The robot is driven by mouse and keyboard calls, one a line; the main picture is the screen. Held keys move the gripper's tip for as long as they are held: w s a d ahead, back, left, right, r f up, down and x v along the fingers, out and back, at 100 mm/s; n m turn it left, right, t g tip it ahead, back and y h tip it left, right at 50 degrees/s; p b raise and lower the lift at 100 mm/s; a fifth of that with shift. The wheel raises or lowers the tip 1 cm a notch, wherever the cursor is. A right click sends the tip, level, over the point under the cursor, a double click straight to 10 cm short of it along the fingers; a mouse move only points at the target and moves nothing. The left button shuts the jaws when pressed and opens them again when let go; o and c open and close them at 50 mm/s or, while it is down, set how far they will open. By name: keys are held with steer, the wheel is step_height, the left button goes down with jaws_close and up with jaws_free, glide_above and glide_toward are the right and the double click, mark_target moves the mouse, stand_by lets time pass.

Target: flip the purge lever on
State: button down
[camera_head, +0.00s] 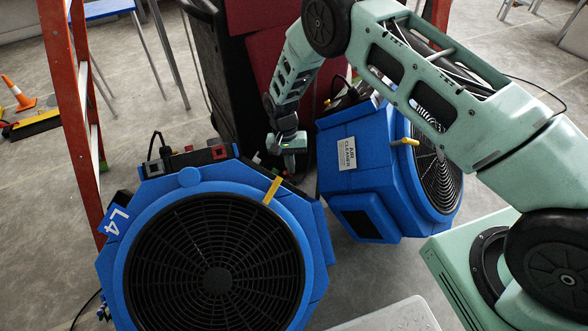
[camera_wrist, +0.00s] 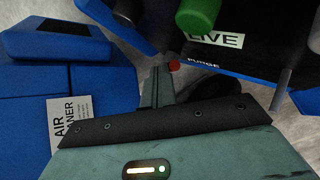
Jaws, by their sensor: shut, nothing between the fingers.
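The word PURGE (camera_wrist: 203,64) is printed on the edge of a dark panel in the wrist view. A small red tip (camera_wrist: 174,65) shows just left of it, close to my fingertips; I cannot tell whether they touch. A grey metal bar (camera_wrist: 281,92) sticks out at the panel's right end. I cannot tell which of these is the purge lever or how it is set. My gripper (camera_wrist: 160,88) is shut and empty, its fingers pointing at the panel edge. In the head view my gripper (camera_head: 289,165) hangs between the two blue machines, near the left one's rear panel.
The L4 blue blower (camera_head: 190,178) stands in front at left. The blue air cleaner (camera_head: 375,205) stands close at right. A LIVE label (camera_wrist: 213,40) and a green part (camera_wrist: 198,12) sit above PURGE. A black cabinet (camera_head: 213,75) and orange ladder (camera_head: 72,100) stand behind.

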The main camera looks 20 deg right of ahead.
steer(key=shift+w+a+m+g+h+b, duration=0.4)
steer(key=shift+w+m+g+b, duration=0.2)
steer(key=shift+g+b, duration=0.2)
steer(key=shift+r, duration=0.1)
steer(key=shift+r+p, duration=0.6)
steer(key=shift+r, duration=0.05)
step_height(320, 180, up, 12)
steer(key=w+d+p, duration=0.1)
steer(key=w+p, duration=0.1)
steer(key=p, duration=0.1)
steer(key=shift+d+f+p, duration=0.2)
steer(key=shift+d+p, duration=0.1)
steer(key=shift+d, duration=0.05)
